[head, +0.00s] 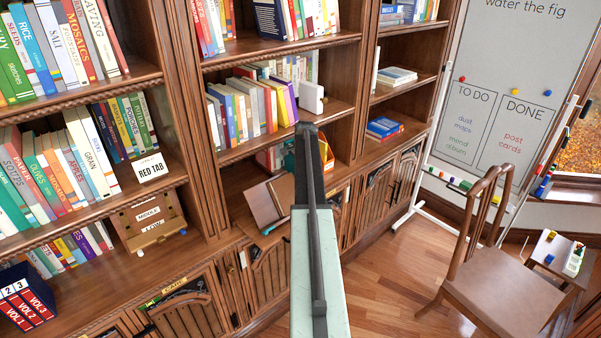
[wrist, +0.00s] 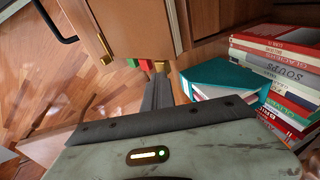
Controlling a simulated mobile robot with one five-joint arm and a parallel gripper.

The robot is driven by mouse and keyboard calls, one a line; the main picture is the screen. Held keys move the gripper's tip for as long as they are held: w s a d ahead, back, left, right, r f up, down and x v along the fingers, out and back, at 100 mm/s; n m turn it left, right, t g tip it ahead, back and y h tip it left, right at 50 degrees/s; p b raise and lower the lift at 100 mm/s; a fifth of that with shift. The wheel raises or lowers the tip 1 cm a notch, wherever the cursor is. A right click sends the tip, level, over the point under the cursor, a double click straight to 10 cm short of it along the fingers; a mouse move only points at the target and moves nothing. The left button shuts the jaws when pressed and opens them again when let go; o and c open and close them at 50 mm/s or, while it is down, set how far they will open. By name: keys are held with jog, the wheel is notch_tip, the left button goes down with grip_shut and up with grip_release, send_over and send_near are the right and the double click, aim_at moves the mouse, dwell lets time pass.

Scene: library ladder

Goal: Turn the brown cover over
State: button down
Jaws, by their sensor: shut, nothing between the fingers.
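A brown cover (head: 264,203), which looks like a tilted panel with a pale edge, rests on the lower middle shelf just left of my arm in the head view. In the wrist view a brown panel (wrist: 125,28) with small brass fittings lies just beyond the fingertips; I cannot tell whether it is the same cover. My gripper (wrist: 160,82) is shut and empty, its dark fingers pointing toward the gap by this panel. I cannot tell whether they touch it.
A teal book (wrist: 222,78) and a stack of books (wrist: 278,62) are close to the right of the fingers. A chair (head: 505,285) and a whiteboard (head: 510,100) are at the right. The wooden floor (head: 405,270) between cabinet and chair is clear.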

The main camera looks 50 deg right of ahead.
jog(key=shift+a, duration=0.2)
jog(key=shift+s+a+r, duration=0.15)
jog(key=shift+a+r, duration=0.05)
jog(key=shift+a, duration=0.45)
jog(key=shift+s+r+p, duration=0.2)
jog(key=shift+p, duration=0.25)
jog(key=s+p+v, duration=0.2)
jog(key=p+v, duration=0.9)
jog(key=v, duration=0.1)
jog(key=shift+s+d, duration=0.2)
jog(key=shift+s, duration=0.15)
